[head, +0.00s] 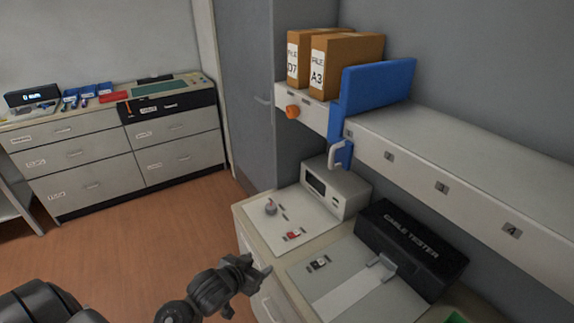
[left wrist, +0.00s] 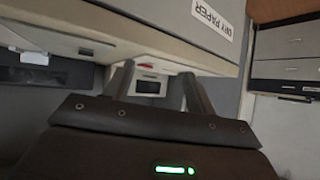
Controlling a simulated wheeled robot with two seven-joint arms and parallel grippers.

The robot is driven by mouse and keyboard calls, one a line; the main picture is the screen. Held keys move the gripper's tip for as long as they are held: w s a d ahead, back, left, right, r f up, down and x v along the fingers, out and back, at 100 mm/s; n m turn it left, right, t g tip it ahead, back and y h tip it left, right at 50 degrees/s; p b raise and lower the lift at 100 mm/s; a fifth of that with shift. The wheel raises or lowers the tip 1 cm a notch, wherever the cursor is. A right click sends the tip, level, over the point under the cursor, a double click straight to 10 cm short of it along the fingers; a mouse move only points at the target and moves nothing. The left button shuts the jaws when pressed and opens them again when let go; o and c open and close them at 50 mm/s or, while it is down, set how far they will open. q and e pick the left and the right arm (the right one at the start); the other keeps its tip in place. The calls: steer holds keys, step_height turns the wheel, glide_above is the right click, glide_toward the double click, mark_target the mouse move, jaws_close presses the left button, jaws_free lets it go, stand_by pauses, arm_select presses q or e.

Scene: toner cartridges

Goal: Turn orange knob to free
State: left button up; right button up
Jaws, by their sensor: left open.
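The orange knob (head: 292,112) sits on the front face of the white shelf rail, at its left end, in the head view. A blue block with a white handle (head: 337,154) is mounted on the rail to the right of the knob. My left gripper (head: 262,268) is open and empty, low beside the front edge of the bench and well below the knob. In the left wrist view the two fingers of my left gripper (left wrist: 158,80) stand apart with nothing between them. The knob cannot be made out there. My right gripper is not in view.
Two cardboard boxes (head: 345,65) stand on the shelf above the knob. The bench holds a white device (head: 336,188), a panel with a red switch (head: 292,236), and a black cable tester (head: 410,248). Drawers (head: 75,160) stand at the far left. The floor (head: 150,230) between is clear.

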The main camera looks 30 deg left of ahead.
arm_select(q)
steer(key=w+a+r+t+h, duration=0.2)
steer(key=w+a+r+t, duration=0.25)
steer(key=w+r, duration=0.7)
steer(key=m+t+h, duration=0.3)
steer(key=t+h, duration=0.1)
steer(key=h, duration=0.5)
glide_toward(289, 115)
steer(key=shift+y, duration=0.3)
steer(key=p+x, duration=0.1)
steer(key=x, duration=0.1)
steer(key=p+x, duration=0.2)
steer(key=x, duration=0.1)
steer(key=p+x, duration=0.1)
steer(key=x, duration=0.1)
steer(key=shift+w+d+r, duration=0.1)
steer(key=shift+d+r, duration=0.1)
steer(key=shift+r, duration=0.25)
steer(key=shift+p+x, duration=0.4)
steer(key=shift+x, duration=0.45)
steer(key=shift+f, duration=0.15)
steer(key=c, duration=0.9)
steer(key=shift+c, duration=0.5)
